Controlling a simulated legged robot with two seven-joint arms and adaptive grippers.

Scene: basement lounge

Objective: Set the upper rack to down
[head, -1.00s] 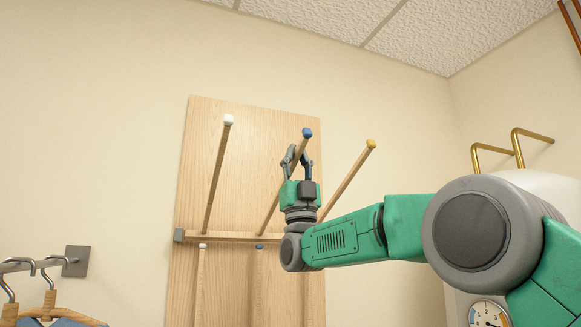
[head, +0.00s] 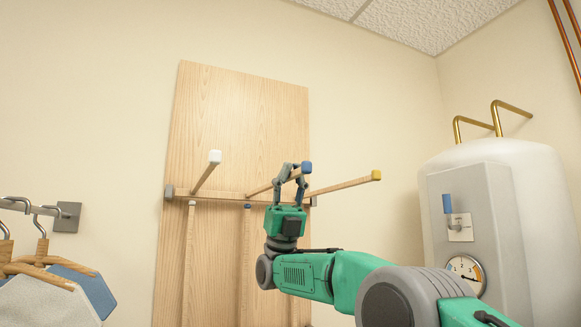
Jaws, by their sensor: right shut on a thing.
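The upper rack (head: 340,186) is a set of wooden bars hinged on a cross rail on a wooden wall panel. Its bars, with a white tip (head: 215,157), a blue tip (head: 307,167) and a yellow tip (head: 377,175), stick out from the panel and slant somewhat upward. My right gripper (head: 293,172) is shut on the middle bar just behind the blue tip, with its fingers covering part of the bar. My left gripper is not in view.
Below the rail, a lower set of bars (head: 190,240) lies against the panel, partly hidden by my arm. Hangers with garments (head: 50,290) hang at the left. A white boiler (head: 545,200) with a lever (head: 447,205) and gauge (head: 465,270) stands at the right.

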